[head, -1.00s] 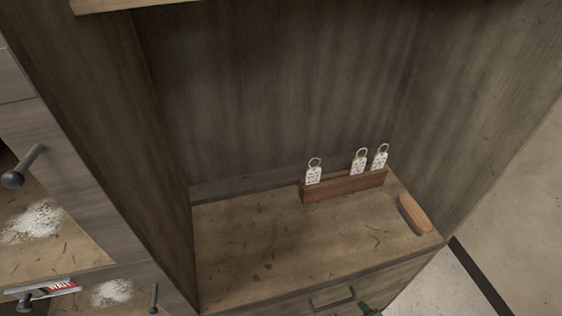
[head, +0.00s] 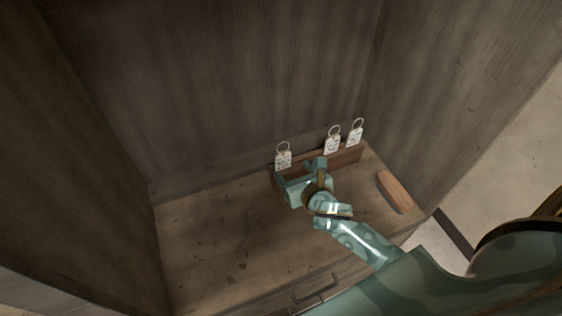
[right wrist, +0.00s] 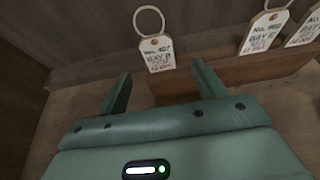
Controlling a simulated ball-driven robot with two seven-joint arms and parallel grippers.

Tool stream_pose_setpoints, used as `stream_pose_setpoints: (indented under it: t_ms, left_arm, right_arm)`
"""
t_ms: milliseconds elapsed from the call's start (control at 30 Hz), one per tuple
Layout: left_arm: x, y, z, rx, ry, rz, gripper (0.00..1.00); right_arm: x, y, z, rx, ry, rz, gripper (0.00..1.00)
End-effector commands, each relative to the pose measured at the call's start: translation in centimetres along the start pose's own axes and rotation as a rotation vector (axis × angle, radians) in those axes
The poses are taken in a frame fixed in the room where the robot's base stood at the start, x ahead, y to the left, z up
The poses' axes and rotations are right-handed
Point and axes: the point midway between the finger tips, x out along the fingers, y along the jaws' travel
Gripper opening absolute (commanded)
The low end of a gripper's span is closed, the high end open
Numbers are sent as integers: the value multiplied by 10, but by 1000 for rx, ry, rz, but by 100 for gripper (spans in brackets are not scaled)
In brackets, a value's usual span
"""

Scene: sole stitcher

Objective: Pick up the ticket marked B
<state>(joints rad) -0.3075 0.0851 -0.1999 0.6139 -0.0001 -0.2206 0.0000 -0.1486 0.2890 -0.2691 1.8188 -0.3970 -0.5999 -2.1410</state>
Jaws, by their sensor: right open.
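Three white ring-topped tickets stand in a wooden holder (head: 347,158). The left ticket (head: 283,161) stands apart from the others; in the right wrist view its blurred print (right wrist: 157,53) appears to read "BAY B". The middle ticket (head: 332,145) appears to read "BAY E" in the right wrist view (right wrist: 263,30). The right ticket (head: 355,137) is only partly in the wrist view and hard to read. My right gripper (head: 299,171) is open and empty in front of the holder. In the wrist view its fingers (right wrist: 162,72) point towards the left ticket, below and either side of it, apart from it. My left gripper is out of view.
The holder stands on a worn wooden shelf (head: 205,240) inside a dark alcove with a back wall and side walls. An orange-brown rounded block (head: 394,191) lies at the shelf's right edge. The shelf's left part is clear.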

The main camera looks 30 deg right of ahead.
Motion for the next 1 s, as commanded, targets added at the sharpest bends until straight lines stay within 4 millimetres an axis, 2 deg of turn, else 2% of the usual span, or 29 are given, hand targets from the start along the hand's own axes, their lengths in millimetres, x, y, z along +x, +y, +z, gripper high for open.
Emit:
stream_pose_setpoints:
  t_ms: [200,400,500,767,933,1000]
  left_arm:
    - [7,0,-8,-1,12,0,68]
    - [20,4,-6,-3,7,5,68]
    - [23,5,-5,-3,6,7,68]
    - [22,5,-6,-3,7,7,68]
    - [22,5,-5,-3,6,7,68]
    - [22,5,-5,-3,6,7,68]
  right_arm:
    - [20,0,-2,2,0,0,69]
    - [53,2,-5,5,0,1,69]
    - [63,2,-5,3,1,1,69]
    - [65,2,-3,2,1,1,69]
    - [65,2,-3,2,1,1,22]
    - [65,2,-3,2,1,1,21]
